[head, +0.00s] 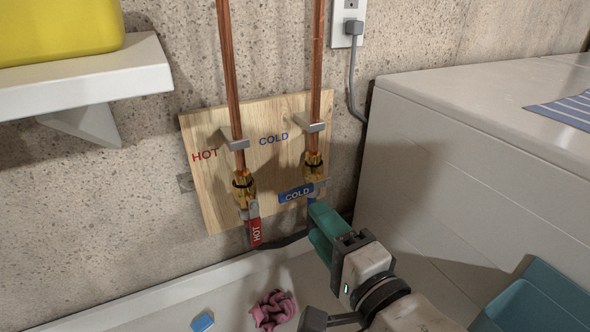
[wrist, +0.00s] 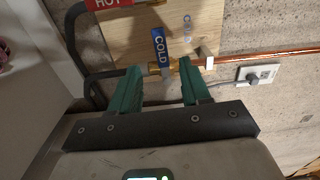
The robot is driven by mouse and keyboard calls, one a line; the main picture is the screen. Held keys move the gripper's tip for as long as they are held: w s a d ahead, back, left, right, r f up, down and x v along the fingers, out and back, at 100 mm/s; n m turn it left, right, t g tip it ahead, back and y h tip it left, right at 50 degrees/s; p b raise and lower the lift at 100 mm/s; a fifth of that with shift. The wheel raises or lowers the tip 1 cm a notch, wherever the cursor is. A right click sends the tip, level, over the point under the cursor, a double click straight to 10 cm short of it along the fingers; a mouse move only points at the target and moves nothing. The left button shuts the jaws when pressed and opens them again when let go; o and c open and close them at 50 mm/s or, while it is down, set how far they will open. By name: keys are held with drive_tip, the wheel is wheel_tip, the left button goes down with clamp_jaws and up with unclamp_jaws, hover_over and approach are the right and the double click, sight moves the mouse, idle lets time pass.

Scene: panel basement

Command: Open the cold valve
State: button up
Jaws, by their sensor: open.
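The cold valve (head: 313,167) is a brass fitting on the right copper pipe. Its blue handle, marked COLD (head: 296,194), lies across the pipe and reaches left. In the wrist view the blue handle (wrist: 160,46) stands upright in the picture, crosswise to the pipe, in line with the gap between my fingertips. My gripper (head: 318,212) has teal fingers and is just below and right of the handle in the head view. In the wrist view my gripper (wrist: 161,70) is open and empty; I cannot tell whether a finger touches the handle.
The hot valve's red handle (head: 255,231) hangs down along its pipe, left of the cold one. Both are on a wooden board (head: 203,160). A white appliance (head: 440,150) stands at right, a shelf (head: 90,75) at upper left. A pink cloth (head: 271,310) lies below.

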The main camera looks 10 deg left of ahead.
sight(297, 194)
drive_tip(key=p+x, duration=0.2)
drive_tip(key=x, duration=0.9)
drive_tip(key=shift+w, duration=0.25)
clamp_jaws()
